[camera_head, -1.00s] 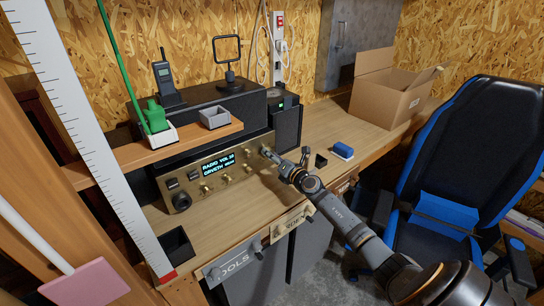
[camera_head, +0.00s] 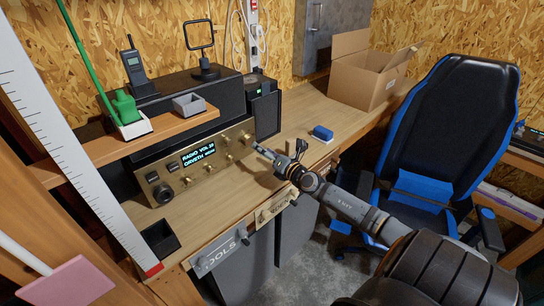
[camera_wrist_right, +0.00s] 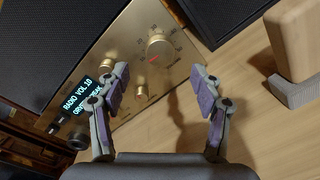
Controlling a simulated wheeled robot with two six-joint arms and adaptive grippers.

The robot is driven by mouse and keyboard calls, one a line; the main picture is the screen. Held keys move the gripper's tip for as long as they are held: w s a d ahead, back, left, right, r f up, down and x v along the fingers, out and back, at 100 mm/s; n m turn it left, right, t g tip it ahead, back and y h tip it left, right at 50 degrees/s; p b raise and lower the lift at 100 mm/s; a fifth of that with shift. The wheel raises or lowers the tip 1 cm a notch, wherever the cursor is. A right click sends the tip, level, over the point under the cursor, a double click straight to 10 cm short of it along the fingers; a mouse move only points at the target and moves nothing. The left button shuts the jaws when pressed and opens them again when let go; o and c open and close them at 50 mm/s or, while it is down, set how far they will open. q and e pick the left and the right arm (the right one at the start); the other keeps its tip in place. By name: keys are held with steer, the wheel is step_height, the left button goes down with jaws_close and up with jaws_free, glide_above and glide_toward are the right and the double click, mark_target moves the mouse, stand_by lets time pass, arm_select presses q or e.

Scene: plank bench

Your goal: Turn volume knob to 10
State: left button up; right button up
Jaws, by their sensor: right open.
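The brass-fronted radio (camera_head: 195,165) stands on the bench under the shelf. Its lit display (camera_head: 198,154) appears to read "RADIO VOL 10", clearer in the wrist view (camera_wrist_right: 86,93). The large round brass knob with a red pointer mark shows in the wrist view (camera_wrist_right: 160,46), near the panel's end; the same knob is small in the head view (camera_head: 246,138). My right gripper (camera_head: 258,148) is just in front of the panel's right end. In the wrist view its two fingers (camera_wrist_right: 163,90) are spread apart and empty, with the knob beyond them, apart from it. My left gripper is not in view.
A dark speaker (camera_head: 265,112) stands beside the radio. The shelf (camera_head: 165,133) above holds a green item and a grey tray. A chair (camera_head: 440,140) stands at the right. Bench in front of the radio is mostly clear.

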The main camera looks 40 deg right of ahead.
steer(key=shift+s, duration=2.55)
